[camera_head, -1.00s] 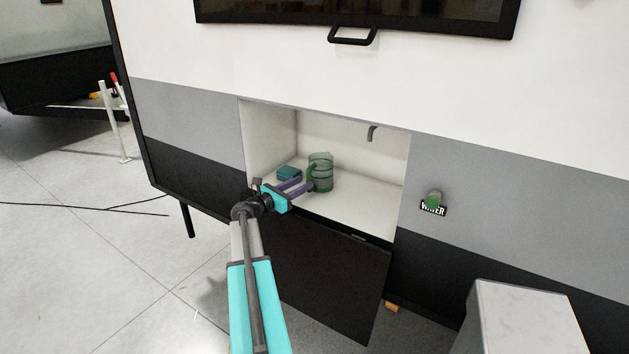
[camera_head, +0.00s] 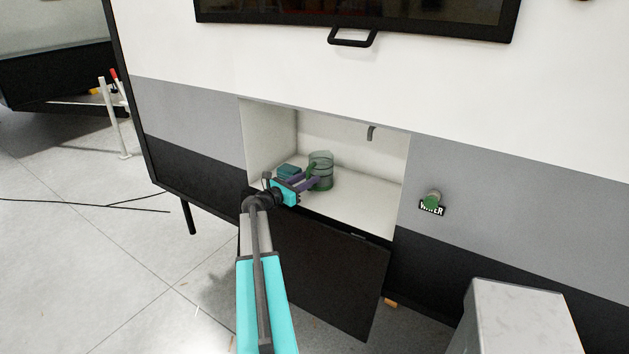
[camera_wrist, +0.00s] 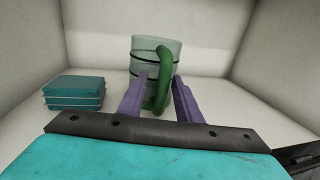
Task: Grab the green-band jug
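The jug (camera_head: 321,169) stands upright on the floor of the open compartment. It is a translucent greenish cylinder with a green handle, and dark bands ring its body in the wrist view (camera_wrist: 155,52). My gripper (camera_head: 312,183) reaches into the compartment from the front left. In the wrist view its two purple fingers (camera_wrist: 158,90) are apart, one on each side of the green handle (camera_wrist: 163,82). I cannot tell whether either finger touches the handle. The fingers and gripper body hide the jug's lower front.
A teal banded box (camera_wrist: 74,93) lies left of the jug, close to the compartment wall. A hook (camera_head: 371,132) hangs at the compartment's back. The lowered black door (camera_head: 335,270) hangs below the opening. The compartment floor right of the jug is clear.

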